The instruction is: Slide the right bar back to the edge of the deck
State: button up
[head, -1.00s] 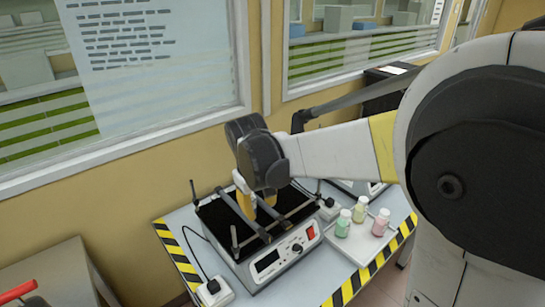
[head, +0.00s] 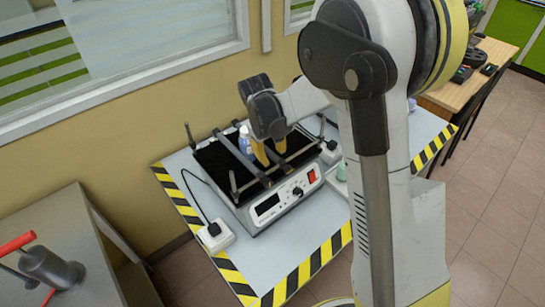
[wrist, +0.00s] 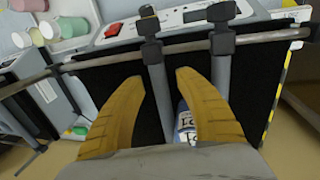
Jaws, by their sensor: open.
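The shaker's black deck (head: 214,166) stands on the table, with metal rails and two crossing bars. The left bar (head: 236,150) shows in the head view. The view is turned in the wrist picture, where the right bar (wrist: 156,90) appears left of the left bar (wrist: 222,72). My gripper (head: 271,155) is over the deck, open, pointing down. In the wrist view my gripper's yellow fingers (wrist: 165,95) stand on both sides of the right bar, which lies apart from them. A blue-white labelled bottle (wrist: 185,122) stands between the bars, partly hidden by a finger.
The shaker's front panel (head: 283,200) has a display, knob and red switch. White power sockets (head: 216,236) sit beside it. Small bottles (wrist: 67,22) stand beside the shaker. Striped tape (head: 300,278) marks the table edges. A grey bench (head: 75,235) stands left.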

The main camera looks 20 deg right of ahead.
jog(key=shift+f, duration=0.2)
jog(key=shift+c, duration=0.2)
grip_shut()
jog(key=w+d, duration=0.1)
jog(key=d, duration=0.3)
jog(key=w+d, duration=0.2)
jog(key=d, duration=0.2)
jog(key=w+d, duration=0.2)
jog(key=d, duration=0.2)
jog(key=shift+d, duration=0.15)
jog(key=shift+o, duration=0.2)
grip_release()
